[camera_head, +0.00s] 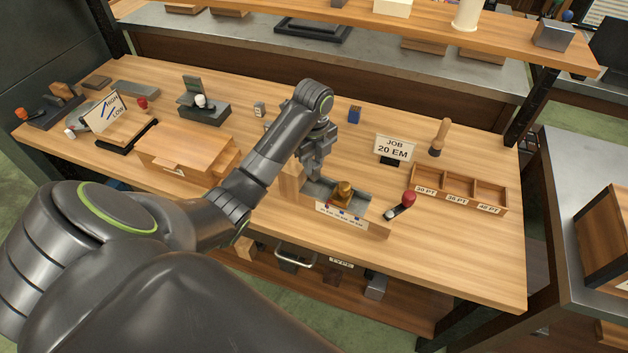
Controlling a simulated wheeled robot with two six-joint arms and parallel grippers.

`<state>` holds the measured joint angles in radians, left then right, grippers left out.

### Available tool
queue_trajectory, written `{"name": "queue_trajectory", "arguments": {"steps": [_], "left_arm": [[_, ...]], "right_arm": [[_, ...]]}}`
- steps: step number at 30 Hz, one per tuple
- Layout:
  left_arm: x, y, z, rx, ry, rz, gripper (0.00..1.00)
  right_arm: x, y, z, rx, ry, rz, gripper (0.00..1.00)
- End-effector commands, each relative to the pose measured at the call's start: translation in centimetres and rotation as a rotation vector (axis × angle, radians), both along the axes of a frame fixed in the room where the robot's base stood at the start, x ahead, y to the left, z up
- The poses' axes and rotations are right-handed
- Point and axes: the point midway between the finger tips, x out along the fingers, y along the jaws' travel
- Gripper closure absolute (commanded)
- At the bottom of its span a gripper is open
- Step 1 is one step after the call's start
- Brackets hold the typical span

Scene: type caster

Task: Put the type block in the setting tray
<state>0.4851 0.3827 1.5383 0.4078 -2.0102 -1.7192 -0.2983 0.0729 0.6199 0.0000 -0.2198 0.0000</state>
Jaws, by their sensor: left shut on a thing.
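My left gripper (316,176) reaches down over the left part of a grey metal tray (361,207) with a wooden front and a white label strip. The gripper is shut on a small grey piece, which looks like the type block; the fingers mostly hide it, and I cannot tell whether it touches the tray floor. A brass piece (343,192) stands in the tray, right of the gripper. A wooden block (289,183) stands at the tray's left end. My right gripper is not in view.
A red-knobbed lever (408,199) sits right of the tray, by a wooden compartment box (458,186) with point-size labels. A wooden case (180,150) stands left.

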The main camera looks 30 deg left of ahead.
Motion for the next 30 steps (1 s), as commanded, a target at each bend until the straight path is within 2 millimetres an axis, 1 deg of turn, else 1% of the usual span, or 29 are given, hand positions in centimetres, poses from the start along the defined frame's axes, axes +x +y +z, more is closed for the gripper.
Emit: {"name": "queue_trajectory", "arguments": {"steps": [1, 5, 8, 13, 24, 25, 29, 30], "left_arm": [[0.1, 0.0, -0.4, 0.0, -0.002, 0.0, 1.0], [0.0, 0.0, -0.9, 0.0, -0.002, 0.0, 1.0], [0.0, 0.0, -1.9, 0.0, -0.002, 0.0, 1.0], [0.0, 0.0, -3.8, 0.0, 0.0, 0.0, 1.0], [0.0, 0.0, -4.2, 0.001, -0.001, 0.001, 1.0], [0.0, 0.0, -4.3, 0.001, -0.001, 0.001, 0.74], [0.0, 0.0, -4.2, 0.0, 0.0, 0.001, 0.57], [0.0, 0.0, -4.2, 0.0, 0.0, 0.001, 0.57]], "right_arm": [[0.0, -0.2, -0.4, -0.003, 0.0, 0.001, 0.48], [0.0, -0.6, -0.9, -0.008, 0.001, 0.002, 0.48], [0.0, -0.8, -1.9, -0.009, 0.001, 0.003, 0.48], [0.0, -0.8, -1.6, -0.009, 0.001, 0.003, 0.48], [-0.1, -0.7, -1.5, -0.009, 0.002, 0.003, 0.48], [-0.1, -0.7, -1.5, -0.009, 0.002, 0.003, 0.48], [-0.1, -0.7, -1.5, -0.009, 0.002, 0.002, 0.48], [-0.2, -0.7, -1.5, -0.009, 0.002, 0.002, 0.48]]}}
